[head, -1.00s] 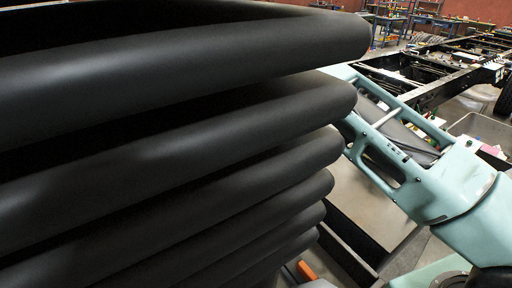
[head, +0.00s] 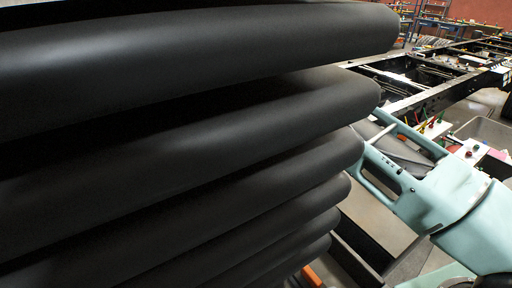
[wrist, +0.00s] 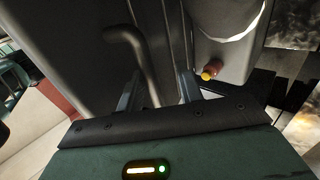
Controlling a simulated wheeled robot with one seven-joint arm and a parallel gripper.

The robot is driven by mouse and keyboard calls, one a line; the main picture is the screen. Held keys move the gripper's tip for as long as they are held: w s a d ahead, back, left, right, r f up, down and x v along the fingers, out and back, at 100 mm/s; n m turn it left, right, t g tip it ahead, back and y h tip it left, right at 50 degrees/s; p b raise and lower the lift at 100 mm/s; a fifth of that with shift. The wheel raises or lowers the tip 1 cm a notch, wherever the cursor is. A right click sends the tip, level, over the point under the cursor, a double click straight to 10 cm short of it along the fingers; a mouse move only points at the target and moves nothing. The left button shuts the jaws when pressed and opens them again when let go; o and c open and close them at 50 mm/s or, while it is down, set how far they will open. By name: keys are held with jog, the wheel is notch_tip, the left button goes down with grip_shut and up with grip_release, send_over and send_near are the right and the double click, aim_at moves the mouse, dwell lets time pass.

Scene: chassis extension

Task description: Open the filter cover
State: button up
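My gripper (wrist: 163,80) shows in the wrist view with its two dark fingers apart, pointing away from the camera. A grey curved pipe-like handle (wrist: 142,60) runs down by the left finger; I cannot tell whether it touches. Large smooth grey surfaces lie beyond the fingers, and I cannot tell for sure which is the filter cover. A small reddish knob with a yellow tip (wrist: 210,73) sits to the right of the right finger, on or beside a grey rounded body (wrist: 232,55). In the head view the gripper is out of sight and no filter cover can be made out.
In the head view a dark ladder-like chassis frame (head: 425,97) runs to the back right, with small items on it. A grey bin (head: 490,130) stands at the right. Shelving (head: 432,22) is at the back. My black bellows hides the left side.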

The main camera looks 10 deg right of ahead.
jog(key=shift+r, duration=0.3)
jog(key=shift+s+r, duration=0.1)
jog(key=shift+r, duration=0.05)
